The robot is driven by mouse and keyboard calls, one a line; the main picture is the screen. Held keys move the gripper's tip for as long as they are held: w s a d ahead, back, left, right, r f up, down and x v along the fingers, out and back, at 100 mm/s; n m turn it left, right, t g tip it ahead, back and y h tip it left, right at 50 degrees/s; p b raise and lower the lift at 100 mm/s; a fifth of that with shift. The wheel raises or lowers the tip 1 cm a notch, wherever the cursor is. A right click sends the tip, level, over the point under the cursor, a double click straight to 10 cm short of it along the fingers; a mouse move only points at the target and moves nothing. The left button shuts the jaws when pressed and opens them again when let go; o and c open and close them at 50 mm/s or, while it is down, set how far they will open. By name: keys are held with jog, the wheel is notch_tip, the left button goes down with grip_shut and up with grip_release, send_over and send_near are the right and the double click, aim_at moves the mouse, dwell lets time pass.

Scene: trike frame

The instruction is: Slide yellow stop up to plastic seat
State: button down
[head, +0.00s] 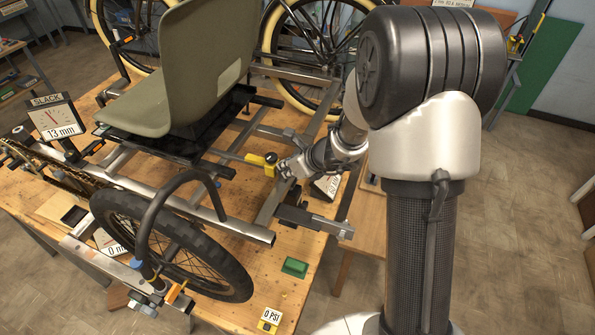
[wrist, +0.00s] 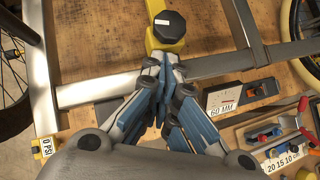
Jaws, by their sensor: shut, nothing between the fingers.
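The yellow stop (head: 262,160) with a dark round knob sits on a grey frame rail behind the olive plastic seat (head: 215,65). The stop also shows in the wrist view (wrist: 165,42), its black knob at the top middle. A stretch of bare rail lies between stop and seat in the head view. My gripper (head: 287,170) is shut and empty, its fingertips right beside the stop. In the wrist view the closed fingertips (wrist: 163,58) are just below the stop, and I cannot tell whether they touch it. The seat is out of the wrist view.
A wheel (head: 170,245) stands at the frame's near side. A SLACK gauge (head: 55,117) reads 13 mm at left. A green block (head: 295,267) lies on the wooden table (head: 240,310). A 60 MM gauge (wrist: 225,98) and clamps (wrist: 285,130) lie right of my fingers.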

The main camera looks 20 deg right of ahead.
aim_at(262, 164)
jog(key=shift+w+a, duration=0.2)
jog(key=shift+w, duration=0.2)
jog(key=w+a+p, duration=0.1)
jog(key=w+a, duration=0.6)
jog(key=a, duration=0.3)
jog(key=shift+w+a, duration=0.25)
jog(key=shift+w, duration=0.05)
